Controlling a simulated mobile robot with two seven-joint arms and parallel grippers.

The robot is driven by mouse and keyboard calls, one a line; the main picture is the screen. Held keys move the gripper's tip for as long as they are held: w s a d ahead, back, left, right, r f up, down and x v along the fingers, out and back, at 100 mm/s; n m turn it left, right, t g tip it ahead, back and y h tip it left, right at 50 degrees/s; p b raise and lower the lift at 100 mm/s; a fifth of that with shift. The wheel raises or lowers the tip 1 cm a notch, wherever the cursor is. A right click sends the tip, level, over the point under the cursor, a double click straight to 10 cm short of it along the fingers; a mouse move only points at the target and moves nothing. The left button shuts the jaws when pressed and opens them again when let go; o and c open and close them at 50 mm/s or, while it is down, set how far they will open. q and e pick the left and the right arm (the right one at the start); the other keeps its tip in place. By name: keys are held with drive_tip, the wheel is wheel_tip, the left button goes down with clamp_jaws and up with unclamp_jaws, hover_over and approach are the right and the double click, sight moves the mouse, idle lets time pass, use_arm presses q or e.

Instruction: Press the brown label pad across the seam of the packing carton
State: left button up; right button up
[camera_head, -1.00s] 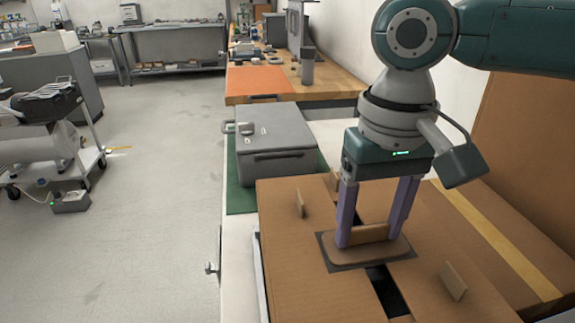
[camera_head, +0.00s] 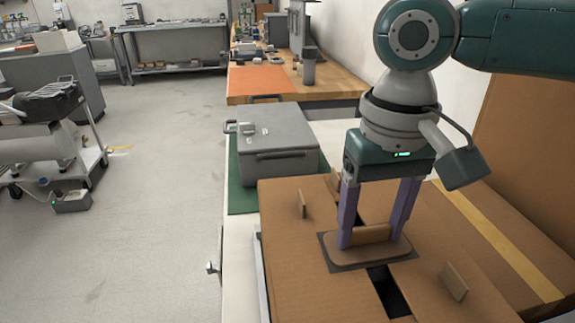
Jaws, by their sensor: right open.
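The brown label pad (camera_head: 372,253) lies flat on top of the packing carton (camera_head: 300,272), across its dark seam gap (camera_head: 388,290). A dark border shows around the pad, and an upright brown grip block (camera_head: 371,234) stands on it. My right gripper (camera_head: 371,240) is over the pad, pointing down. Its two purple fingers are open and stand at either end of the grip block, with their tips at or just above the pad; contact is unclear. My left gripper is out of view.
Small upright cardboard tabs (camera_head: 454,282) stand on the carton flaps. A grey case (camera_head: 276,150) sits on a green mat (camera_head: 240,190) behind the carton. A larger carton with yellow tape (camera_head: 495,240) is at the right. A wooden bench (camera_head: 335,85) is farther back.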

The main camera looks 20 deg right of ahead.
drive_tip(key=o, duration=1.2)
